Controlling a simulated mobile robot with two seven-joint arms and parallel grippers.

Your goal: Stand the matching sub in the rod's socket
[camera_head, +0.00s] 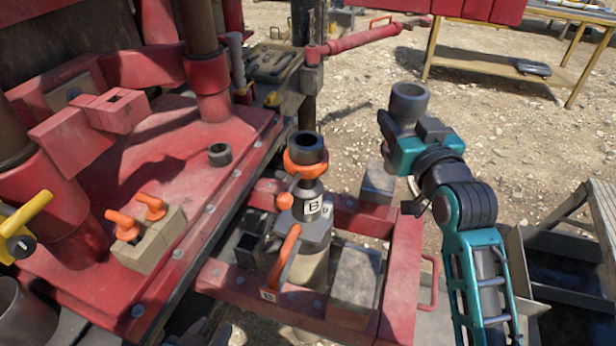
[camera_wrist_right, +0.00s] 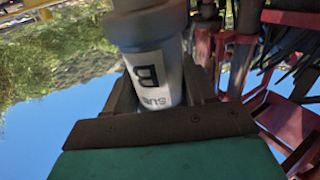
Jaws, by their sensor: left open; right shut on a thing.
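The rod (camera_head: 311,206) stands upright in the red frame, with a white label reading B and an orange collar (camera_head: 305,166) around its top. Its dark open socket (camera_head: 308,143) faces up and looks empty. My right gripper (camera_head: 404,130) is shut on a grey sub (camera_head: 408,101), held roughly upright to the right of the rod and apart from it. In the right wrist view the sub (camera_wrist_right: 155,75) sits between the jaws (camera_wrist_right: 160,128), with an upside-down label reading SUB B. The sub's lower end is hidden by the gripper in the head view. My left gripper is out of view.
An orange handle (camera_head: 284,262) rises just in front of the rod. A tan block with orange knobs (camera_head: 150,240) and a small dark ring (camera_head: 220,154) stand on the red deck (camera_head: 160,160). A wooden table (camera_head: 480,66) stands behind on gravel.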

